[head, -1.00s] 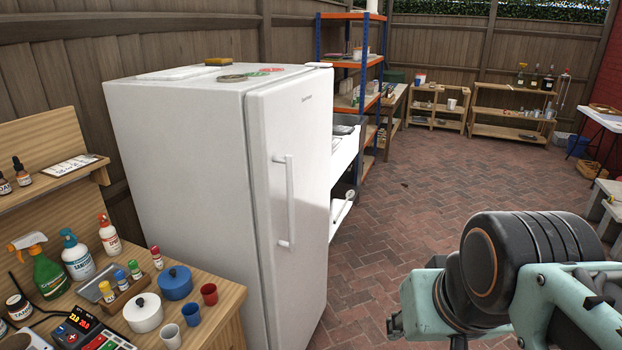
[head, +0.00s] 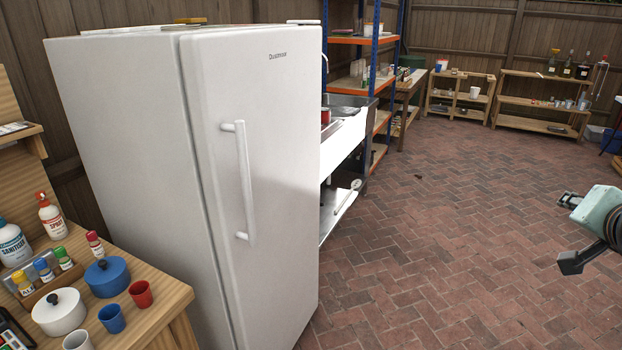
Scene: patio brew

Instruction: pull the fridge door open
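The white fridge (head: 125,130) stands upright at the left of the head view, with its side and front showing. Its door (head: 285,150) is shut against the body. A white vertical bar handle (head: 246,180) is fixed near the left edge of the door. My gripper (head: 569,231) is at the right edge of the picture, well to the right of the handle and touching nothing. Its two dark fingers are spread apart with nothing between them. The rest of my arm is cut off by the picture's edge.
A wooden bench (head: 165,318) with pots, cups and bottles stands left of the fridge, close to its front. A sink unit (head: 345,140) and a blue-orange shelf rack (head: 380,85) stand beyond it. The brick floor (head: 430,250) before the door is clear.

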